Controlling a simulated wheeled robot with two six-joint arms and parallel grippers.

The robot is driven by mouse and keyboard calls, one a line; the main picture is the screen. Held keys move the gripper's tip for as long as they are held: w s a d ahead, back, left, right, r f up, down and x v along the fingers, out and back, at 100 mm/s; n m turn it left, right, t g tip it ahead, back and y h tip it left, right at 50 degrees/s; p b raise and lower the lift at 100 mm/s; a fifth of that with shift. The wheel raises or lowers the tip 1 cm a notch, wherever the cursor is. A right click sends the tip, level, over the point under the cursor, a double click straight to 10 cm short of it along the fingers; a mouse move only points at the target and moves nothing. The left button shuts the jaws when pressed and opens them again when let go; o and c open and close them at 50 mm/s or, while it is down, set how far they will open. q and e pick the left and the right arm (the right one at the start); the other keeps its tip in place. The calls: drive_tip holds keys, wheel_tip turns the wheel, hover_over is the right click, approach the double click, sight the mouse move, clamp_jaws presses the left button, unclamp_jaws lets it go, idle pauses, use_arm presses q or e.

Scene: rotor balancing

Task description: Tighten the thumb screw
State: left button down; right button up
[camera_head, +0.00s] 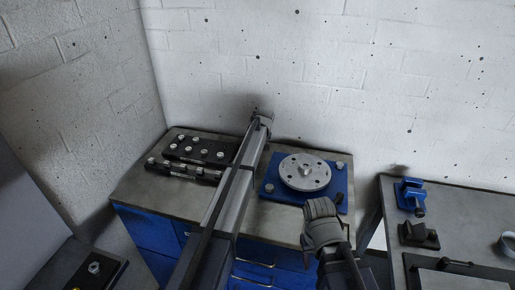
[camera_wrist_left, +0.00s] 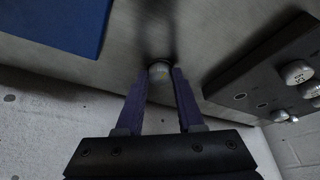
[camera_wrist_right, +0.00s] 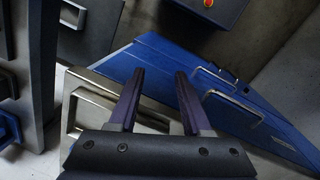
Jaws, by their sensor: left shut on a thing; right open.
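The silver rotor disc (camera_head: 318,180) with a raised hub lies on a blue base plate (camera_head: 275,196), which has small round knobs at its corners. I cannot tell which part is the thumb screw. My left gripper (camera_wrist_left: 159,80) is shut on a small pale round metal piece (camera_wrist_left: 159,70), between the blue plate and the black rack. The left arm hides its fingers in the head view. I cannot tell whether the piece is a weight or a screw. My right gripper (camera_wrist_right: 158,75) is open and empty; in the head view it hangs in front of the rotor bench (camera_head: 318,208).
A black rack (camera_head: 183,170) with several silver pieces stands left on the bench (camera_head: 150,195). A side table at right holds a blue clamp (camera_head: 411,196) and a black block (camera_head: 419,235). Blue drawers with handles (camera_wrist_right: 213,73) lie below the right gripper. A wall stands behind.

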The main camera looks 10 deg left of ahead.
use_arm(q)
drive_tip(key=m, duration=0.2)
drive_tip(key=m+h, duration=0.1)
drive_tip(key=m, duration=0.1)
drive_tip(key=m+h, duration=0.1)
drive_tip(key=m, duration=0.1)
drive_tip(key=shift+s+a+t, duration=0.1)
drive_tip(key=shift+a+t, duration=0.2)
drive_tip(key=shift+a, duration=0.05)
drive_tip(key=m+h, duration=0.1)
drive_tip(key=m, duration=0.1)
drive_tip(key=m+h, duration=0.1)
drive_tip(key=m, duration=0.3)
drive_tip(key=shift+a+m+g+h, duration=0.3)
drive_tip(key=shift+g+h, duration=0.1)
drive_tip(key=m, duration=0.2)
drive_tip(key=m+g+h, duration=0.1)
drive_tip(key=m, duration=0.1)
drive_tip(key=w+m, duration=0.1)
drive_tip(key=m, duration=0.1)
drive_tip(key=shift+a+m+g+h, duration=0.2)
drive_tip(key=shift+m+g+h, duration=0.1)
drive_tip(key=shift+g, duration=0.1)
drive_tip(key=m+g, duration=0.1)
drive_tip(key=m, duration=0.1)
drive_tip(key=m+g, duration=0.1)
drive_tip(key=m, duration=0.2)
drive_tip(key=shift+w, duration=0.1)
drive_tip(key=shift+m, duration=0.4)
